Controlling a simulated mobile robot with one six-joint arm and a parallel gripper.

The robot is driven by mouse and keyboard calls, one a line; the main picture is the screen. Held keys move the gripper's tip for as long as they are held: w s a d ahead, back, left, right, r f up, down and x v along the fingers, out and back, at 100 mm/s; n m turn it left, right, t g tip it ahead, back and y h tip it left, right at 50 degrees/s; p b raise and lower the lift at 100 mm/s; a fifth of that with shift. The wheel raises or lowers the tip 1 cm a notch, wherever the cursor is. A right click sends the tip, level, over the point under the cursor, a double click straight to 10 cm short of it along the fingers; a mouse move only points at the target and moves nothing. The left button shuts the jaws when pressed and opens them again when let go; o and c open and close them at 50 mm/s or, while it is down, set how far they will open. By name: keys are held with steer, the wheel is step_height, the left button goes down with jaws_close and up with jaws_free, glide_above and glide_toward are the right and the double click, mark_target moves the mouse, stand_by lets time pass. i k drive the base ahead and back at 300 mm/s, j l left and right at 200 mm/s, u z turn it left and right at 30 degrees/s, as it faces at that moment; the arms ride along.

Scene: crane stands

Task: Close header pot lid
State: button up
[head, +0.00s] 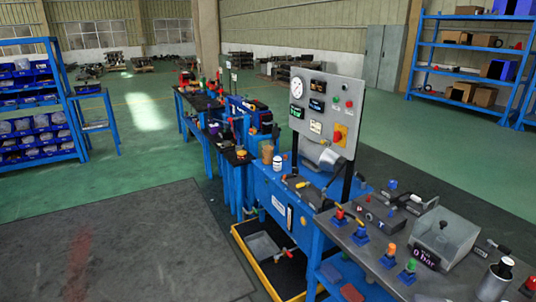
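No part is clearly labelled as the header pot. A silver cylindrical pot (497,281) with a dark top stands at the bottom right corner, partly cut off by the frame. A grey rounded vessel (322,155) sits below the gauge panel on the blue bench, with a lighter plate-like part at its right side. I cannot tell which one is the header pot, or whether a lid is open. My gripper is not in view.
A gauge panel (327,112) stands upright on the blue bench (280,203). A grey box (445,238) and several coloured valves crowd the near bench top. A yellow-rimmed tray (258,271) lies on the floor. The dark mat (110,245) at left is clear.

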mark_target(276, 131)
steer(key=i+j+u, duration=0.35)
steer(key=i, duration=0.5)
steer(key=i+u, duration=0.35)
steer(key=i, duration=0.45)
steer(key=i+j+z, duration=0.2)
steer(key=i+z, duration=0.3)
steer(key=i, duration=0.25)
steer(key=i+j+z, duration=0.45)
steer(key=i, duration=0.25)
steer(key=i+j+z, duration=0.5)
steer(key=i+j, duration=0.15)
steer(key=i+j+z, duration=0.25)
steer(key=z, duration=0.2)
steer(key=i+j+z, duration=0.3)
steer(key=z, duration=0.15)
steer(key=i+j+z, duration=0.2)
steer(key=j+z, duration=0.7)
steer(key=i+j, duration=0.05)
steer(key=j, duration=0.05)
